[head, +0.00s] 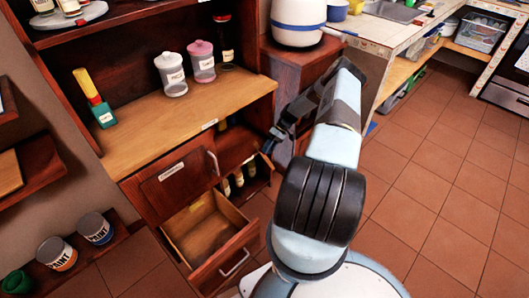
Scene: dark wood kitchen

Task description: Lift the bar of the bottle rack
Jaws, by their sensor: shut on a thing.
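The bottle rack (262,176) is a dark wood compartment at the right end of the cabinet, below the light wood counter. Several dark bottles (238,178) with pale labels stand in it. My gripper (270,143) is at the rack's upper right front corner, with its black fingers pointing down and left. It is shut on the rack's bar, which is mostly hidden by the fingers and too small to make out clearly. My arm covers the area to the right of the rack.
Canisters (172,75) stand on the counter (140,135). Paint cans (96,229) sit at lower left. The tiled floor (440,200) at right is clear.

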